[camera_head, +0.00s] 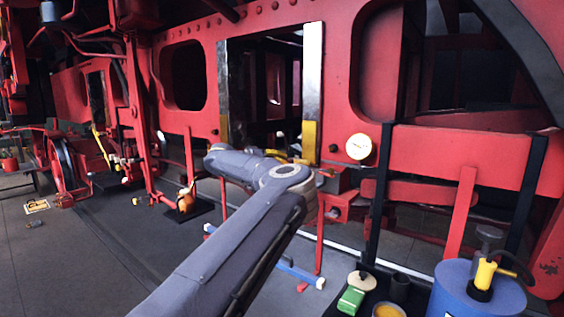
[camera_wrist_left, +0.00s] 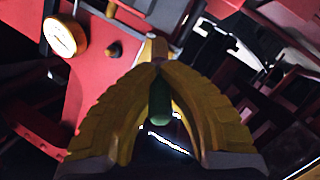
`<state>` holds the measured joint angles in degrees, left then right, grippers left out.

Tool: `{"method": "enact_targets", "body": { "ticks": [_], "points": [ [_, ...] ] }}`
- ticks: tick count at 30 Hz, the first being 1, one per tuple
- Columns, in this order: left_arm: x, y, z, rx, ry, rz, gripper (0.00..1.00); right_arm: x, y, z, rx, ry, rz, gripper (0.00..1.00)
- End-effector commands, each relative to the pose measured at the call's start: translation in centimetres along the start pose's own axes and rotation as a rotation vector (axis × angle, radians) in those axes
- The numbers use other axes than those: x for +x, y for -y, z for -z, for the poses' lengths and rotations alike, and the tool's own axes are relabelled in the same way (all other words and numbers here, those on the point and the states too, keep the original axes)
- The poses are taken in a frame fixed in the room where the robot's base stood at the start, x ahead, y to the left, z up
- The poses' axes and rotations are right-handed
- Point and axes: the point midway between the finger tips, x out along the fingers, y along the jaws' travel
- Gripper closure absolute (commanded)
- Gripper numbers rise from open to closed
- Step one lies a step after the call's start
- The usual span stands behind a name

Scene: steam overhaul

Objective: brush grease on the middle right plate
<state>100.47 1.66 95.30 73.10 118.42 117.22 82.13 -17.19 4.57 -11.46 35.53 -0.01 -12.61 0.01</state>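The middle opening in the red frame has a shiny metal plate on its right side (camera_head: 313,75), with a yellow patch (camera_head: 309,140) at its lower end. Another metal plate (camera_head: 222,80) lines the left side. My left arm reaches up to the lower part of this opening. Its gripper is small and partly hidden behind the wrist in the head view. In the left wrist view, the yellow fingers of my left gripper (camera_wrist_left: 158,72) come together on a green-handled tool (camera_wrist_left: 160,108), seemingly the brush. Its bristles are not clear, and contact with the plate cannot be told. My right gripper is out of view.
A round gauge (camera_head: 358,147) sits right of the opening, and shows in the wrist view (camera_wrist_left: 66,35).

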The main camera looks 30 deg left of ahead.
Motion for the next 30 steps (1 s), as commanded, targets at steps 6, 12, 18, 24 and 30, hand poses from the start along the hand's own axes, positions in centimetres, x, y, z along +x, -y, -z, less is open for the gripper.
{"method": "enact_targets", "body": {
  "ticks": [6, 12, 18, 24, 30],
  "points": [
    [-0.6, -0.1, -0.2, 0.000, 0.001, 0.001, 1.00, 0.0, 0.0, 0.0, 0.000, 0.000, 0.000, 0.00],
    [-2.2, -0.4, -0.7, -0.001, 0.000, 0.001, 1.00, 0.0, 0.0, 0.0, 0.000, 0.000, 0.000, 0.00],
    [-3.8, -0.7, -1.2, -0.001, -0.001, 0.001, 1.00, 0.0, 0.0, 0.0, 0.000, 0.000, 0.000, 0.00],
    [-5.1, -0.9, -1.7, 0.000, 0.000, 0.000, 1.00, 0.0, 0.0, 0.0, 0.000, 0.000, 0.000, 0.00],
    [-5.6, -1.0, -1.9, 0.001, 0.000, -0.001, 1.00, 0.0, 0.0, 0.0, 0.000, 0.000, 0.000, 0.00]
  ]
}}
